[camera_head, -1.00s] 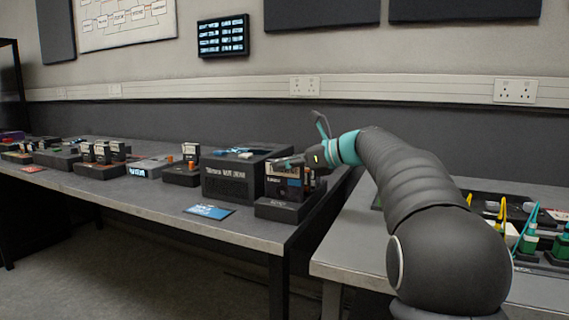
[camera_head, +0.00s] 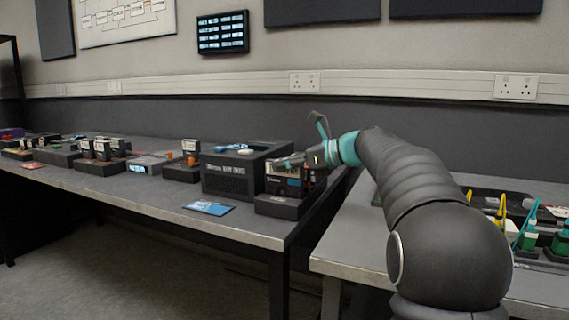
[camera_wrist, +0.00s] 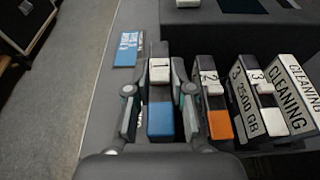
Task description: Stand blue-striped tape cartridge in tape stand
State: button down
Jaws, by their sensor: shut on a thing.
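The blue-striped tape cartridge (camera_wrist: 160,95) has a white label marked 1 and a blue band. In the wrist view it stands between the two fingers of my gripper (camera_wrist: 160,92), which is shut on it. In the head view my gripper (camera_head: 292,161) is at the top of the cartridge (camera_head: 283,184), over the front of the dark tape stand (camera_head: 285,206). The cartridge looks upright there; I cannot tell whether its bottom is seated. Beside it stand an orange-striped cartridge (camera_wrist: 216,105) marked 2, one marked 3 (camera_wrist: 257,95) and a cleaning cartridge (camera_wrist: 292,95).
A large dark tape drive box (camera_head: 228,178) stands just left of the stand. A blue card (camera_head: 209,208) lies near the table's front edge. Several more cartridge stands line the table further left. A second table with coloured cables (camera_head: 525,235) is at the right.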

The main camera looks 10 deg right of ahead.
jog(key=shift+f, duration=0.95)
dwell(0.6)
jog(key=c, duration=0.6)
grip_release()
notch_tip(320, 180, up, 3)
jog(key=p, duration=0.2)
jog(key=shift+f+p, duration=0.15)
jog(key=shift+p, duration=0.25)
jog(key=shift+r+p, duration=0.5)
jog(key=shift+r, duration=1.9)
